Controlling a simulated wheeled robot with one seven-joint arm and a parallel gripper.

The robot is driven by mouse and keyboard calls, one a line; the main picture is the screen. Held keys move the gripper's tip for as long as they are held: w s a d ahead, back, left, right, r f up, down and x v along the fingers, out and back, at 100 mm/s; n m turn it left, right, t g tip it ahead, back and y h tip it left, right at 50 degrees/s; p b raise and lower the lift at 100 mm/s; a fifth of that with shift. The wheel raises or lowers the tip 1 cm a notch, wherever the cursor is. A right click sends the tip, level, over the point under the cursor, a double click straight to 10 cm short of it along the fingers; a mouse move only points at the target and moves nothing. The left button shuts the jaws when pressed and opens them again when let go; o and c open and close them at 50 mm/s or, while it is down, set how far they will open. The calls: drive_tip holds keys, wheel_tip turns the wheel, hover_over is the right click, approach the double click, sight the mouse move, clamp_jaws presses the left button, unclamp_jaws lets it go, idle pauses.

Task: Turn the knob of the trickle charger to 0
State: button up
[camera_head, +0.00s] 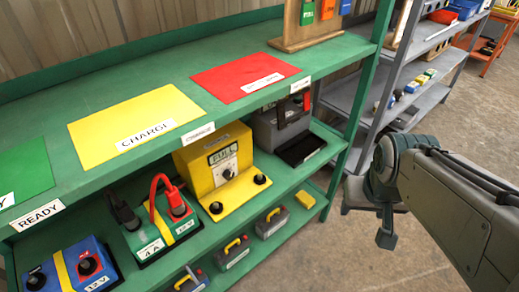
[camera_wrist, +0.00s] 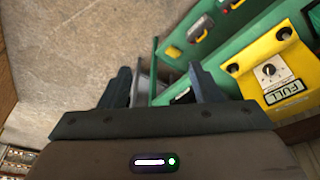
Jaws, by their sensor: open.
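The trickle charger (camera_head: 213,161) is a yellow unit on the middle level of the green shelf. Its front has a display that seems to read FULL, and below it a small dark knob (camera_head: 229,174) on a white dial. In the wrist view the charger (camera_wrist: 247,80) is at the right, with the knob (camera_wrist: 268,70) beside the FULL label. The knob's setting is too small to read. My gripper (camera_wrist: 162,82) is open and empty, its two dark fingers apart from the charger. In the head view it hangs right of the shelf, partly hidden by my arm.
A green battery with red and black clamps (camera_head: 165,220) and a blue battery (camera_head: 70,270) stand left of the charger. A grey-black box (camera_head: 283,125) is at its right. The upper shelf (camera_head: 345,50) overhangs, with coloured mats. Grey shelving (camera_head: 400,75) stands behind. Floor at right is clear.

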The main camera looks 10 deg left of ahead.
drive_tip(key=w+f+n+t+h+b, duration=0.1)
drive_tip(key=w+f+t+b, duration=0.1)
drive_tip(key=w+f, duration=0.55)
drive_tip(key=n+t+y+b, duration=0.1)
drive_tip(key=n+y+b, duration=0.3)
drive_tip(key=y, duration=1)
approach(231, 176)
drive_tip(key=x, duration=0.9)
drive_tip(key=shift+c, duration=0.3)
drive_tip(key=c, duration=0.9)
